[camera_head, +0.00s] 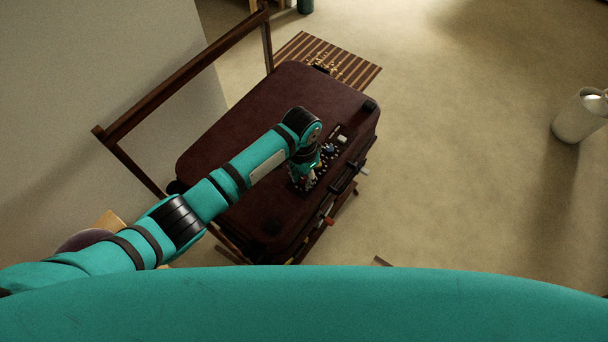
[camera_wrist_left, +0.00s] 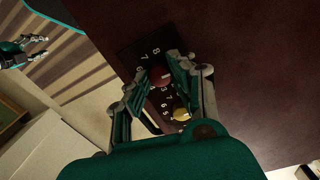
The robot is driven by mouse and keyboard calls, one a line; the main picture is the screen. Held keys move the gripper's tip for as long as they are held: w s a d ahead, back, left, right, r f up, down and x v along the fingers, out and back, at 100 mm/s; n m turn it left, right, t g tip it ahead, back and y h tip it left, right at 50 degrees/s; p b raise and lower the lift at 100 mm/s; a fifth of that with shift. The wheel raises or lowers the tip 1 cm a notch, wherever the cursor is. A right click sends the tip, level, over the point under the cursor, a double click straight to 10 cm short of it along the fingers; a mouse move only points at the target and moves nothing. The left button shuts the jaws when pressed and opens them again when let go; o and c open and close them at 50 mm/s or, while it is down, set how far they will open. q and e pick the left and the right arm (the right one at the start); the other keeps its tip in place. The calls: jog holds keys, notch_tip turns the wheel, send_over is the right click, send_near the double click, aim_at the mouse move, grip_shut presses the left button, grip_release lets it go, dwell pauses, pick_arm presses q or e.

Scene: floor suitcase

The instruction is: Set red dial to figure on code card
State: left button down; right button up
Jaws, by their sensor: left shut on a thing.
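The dark red suitcase (camera_head: 255,130) lies closed, with a black number panel (camera_head: 335,147) near its right edge. In the left wrist view the red dial (camera_wrist_left: 160,76) sits on this panel with pale figures around it. My left gripper (camera_head: 303,180) is down at the panel; in the wrist view its fingers (camera_wrist_left: 155,80) are shut on the red dial from both sides. A yellow dial (camera_wrist_left: 181,114) is close beside it. My right gripper (camera_wrist_left: 38,48) shows small at the upper left of the wrist view, its fingers apart, away from the suitcase. I cannot make out a code card.
A blue knob (camera_head: 330,149) and a white knob (camera_head: 342,139) are farther along the panel. Handles stick out from the suitcase's right side, one red-tipped (camera_head: 328,219). A wooden frame (camera_head: 180,75) rises behind. A white jug (camera_head: 580,116) stands right; the floor between is clear.

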pick_arm(q)
jog(key=m+p, duration=0.1)
jog(key=m, duration=0.3)
jog(key=shift+w+r+m+p, duration=0.1)
jog(key=shift+m+p, duration=0.2)
jog(key=m, duration=0.2)
jog(key=shift+m, duration=0.3)
jog(key=m, duration=0.3)
jog(key=shift+m+p, duration=0.3)
jog(key=shift+p, duration=0.05)
jog(key=m, duration=0.5)
jog(key=shift+d+m+y+b, duration=0.1)
jog(key=shift+m+y+b, duration=0.3)
jog(key=shift+m, duration=2.2)
jog(key=c, duration=1.1)
grip_release()
